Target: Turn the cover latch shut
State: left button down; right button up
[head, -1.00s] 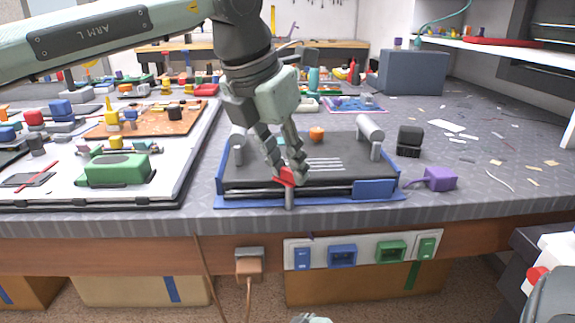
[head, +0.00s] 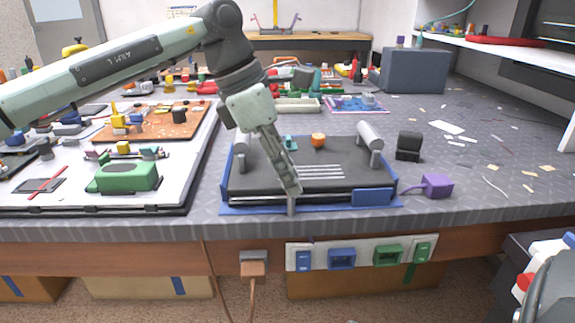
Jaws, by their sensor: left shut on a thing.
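The dark slotted cover (head: 335,188) lies flat in a blue-edged frame (head: 231,210) near the front of the table. A short grey post (head: 291,208) stands at the cover's front edge. My left gripper (head: 295,190) comes down from the upper left onto the front of the cover, just above this post. Its fingers are closed together on the cover latch, as far as can be seen. The red latch handle is hidden by the fingers, so its angle cannot be told.
A purple block (head: 437,185) and a black block (head: 409,143) stand right of the cover. A white tray (head: 60,201) with a green part (head: 125,177) lies at left. An orange knob (head: 318,141) sits at the cover's back. Table space at right is mostly clear, with scattered scraps.

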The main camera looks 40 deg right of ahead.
pick_arm(q)
jog(key=shift+m, duration=0.3)
jog(key=c, duration=1.2)
grip_release()
jog(key=v, duration=1.2)
jog(key=shift+d, duration=0.1)
